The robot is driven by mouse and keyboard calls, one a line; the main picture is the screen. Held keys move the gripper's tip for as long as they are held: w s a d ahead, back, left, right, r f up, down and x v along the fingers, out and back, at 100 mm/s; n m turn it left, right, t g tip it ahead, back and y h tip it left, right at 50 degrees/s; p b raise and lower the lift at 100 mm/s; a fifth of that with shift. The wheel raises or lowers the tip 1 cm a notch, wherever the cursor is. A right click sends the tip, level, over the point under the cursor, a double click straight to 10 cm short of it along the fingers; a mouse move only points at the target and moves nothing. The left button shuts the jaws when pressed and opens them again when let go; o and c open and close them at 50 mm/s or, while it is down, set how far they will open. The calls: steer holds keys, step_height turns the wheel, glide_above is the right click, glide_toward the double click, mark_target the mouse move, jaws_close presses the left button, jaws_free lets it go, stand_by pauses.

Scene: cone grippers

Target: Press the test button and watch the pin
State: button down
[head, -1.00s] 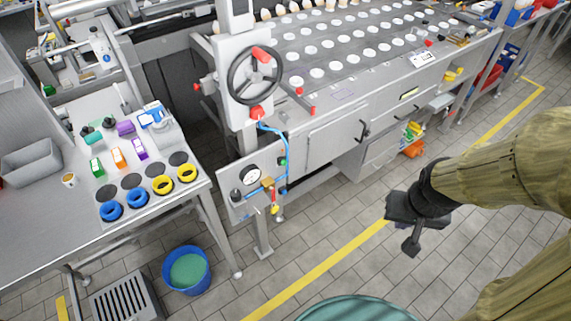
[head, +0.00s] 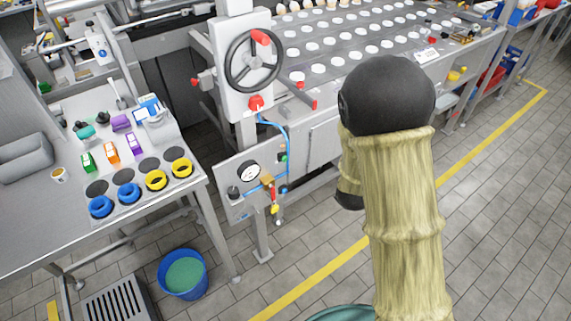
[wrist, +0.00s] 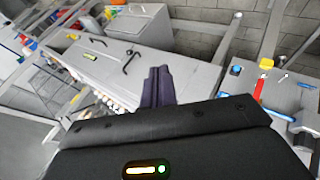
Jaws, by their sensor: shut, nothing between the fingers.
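A grey control panel (head: 228,177) hangs at the near corner of the machine. It carries a round white gauge (head: 249,172), a black knob (head: 234,191), a small green button (head: 282,157) and a red-handled valve (head: 274,194) with yellow and brass parts. A blue hose (head: 283,135) runs down to it. I cannot tell which part is the test button, and no pin is clear. My gripper is hidden behind my arm in the head view. In the wrist view my gripper (wrist: 158,74) is shut and empty, apart from the panel (wrist: 291,92), which shows tilted at the right.
A handwheel (head: 254,61) stands above the panel, beside the conveyor with white discs. At left a table (head: 40,225) holds blue and yellow rings and small boxes. A blue bucket (head: 183,274) stands on the floor. The tiled floor right of the yellow line is clear.

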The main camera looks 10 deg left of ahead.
mark_target(285, 159)
steer(key=a+f+n+t+y+b, duration=0.1)
steer(key=a+f+n+t+b, duration=0.1)
steer(key=a+n+t, duration=0.3)
steer(key=w+a+f+n+t+y+b, duration=0.1)
steer(key=a+f+n+t+b, duration=0.2)
steer(key=a+n, duration=0.6)
step_height(285, 159, down, 2)
steer(key=n+t, duration=0.2)
steer(key=n, duration=0.2)
steer(key=shift+w+f+n+t+y+b, duration=0.25)
steer(key=shift+w+n+t+y+b, duration=0.05)
steer(key=shift+n+t+b, duration=0.1)
steer(key=shift+a, duration=0.1)
steer(key=w+a+b, duration=0.2)
steer(key=w+a, duration=0.3)
steer(key=a, duration=0.1)
steer(key=shift+w+a, duration=0.3)
steer(key=shift+w, duration=0.1)
steer(key=shift+a, duration=0.1)
stand_by(0.9)
steer(key=shift+w+a, duration=0.2)
steer(key=shift+w, duration=0.05)
